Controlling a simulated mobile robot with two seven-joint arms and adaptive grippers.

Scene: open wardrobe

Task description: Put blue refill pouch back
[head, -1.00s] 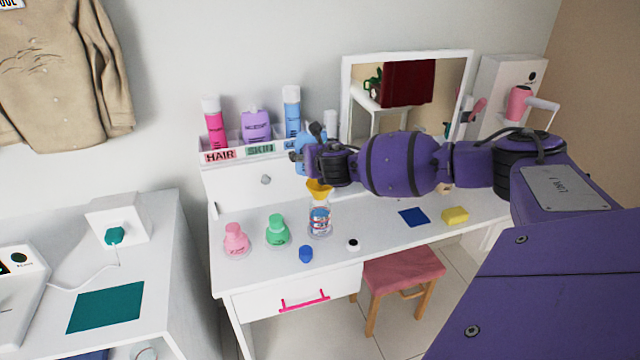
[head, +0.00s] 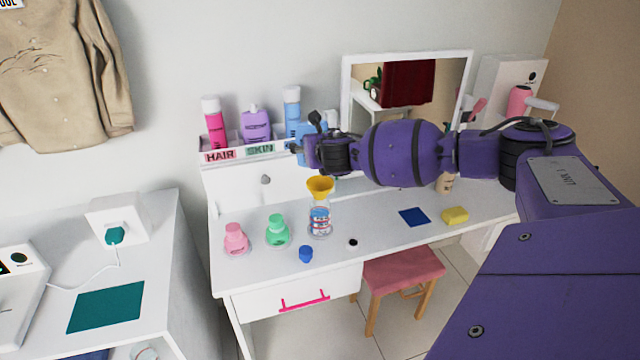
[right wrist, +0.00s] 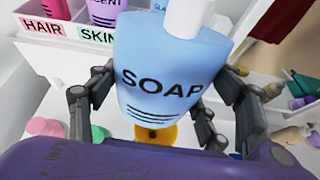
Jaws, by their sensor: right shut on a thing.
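The blue refill pouch (right wrist: 165,75), marked SOAP and with a white cap, is between the fingers of my right gripper (right wrist: 160,115). In the head view the blue pouch (head: 313,127) shows partly behind my right gripper (head: 312,152), in front of the right end of the shelf organizer (head: 233,157). The organizer has HAIR and SKIN labels; its right end is hidden by the gripper and pouch. Below stands a clear bottle (head: 320,222) with a yellow funnel (head: 320,187) in its neck. My left gripper is not in view.
A pink bottle (head: 236,239), a green bottle (head: 278,232), a blue cap (head: 306,254), a blue cloth (head: 414,217) and a yellow sponge (head: 455,215) are on the desk. Bottles stand in the organizer, including a purple pouch (head: 255,124). A mirror (head: 346,95) stands right of it.

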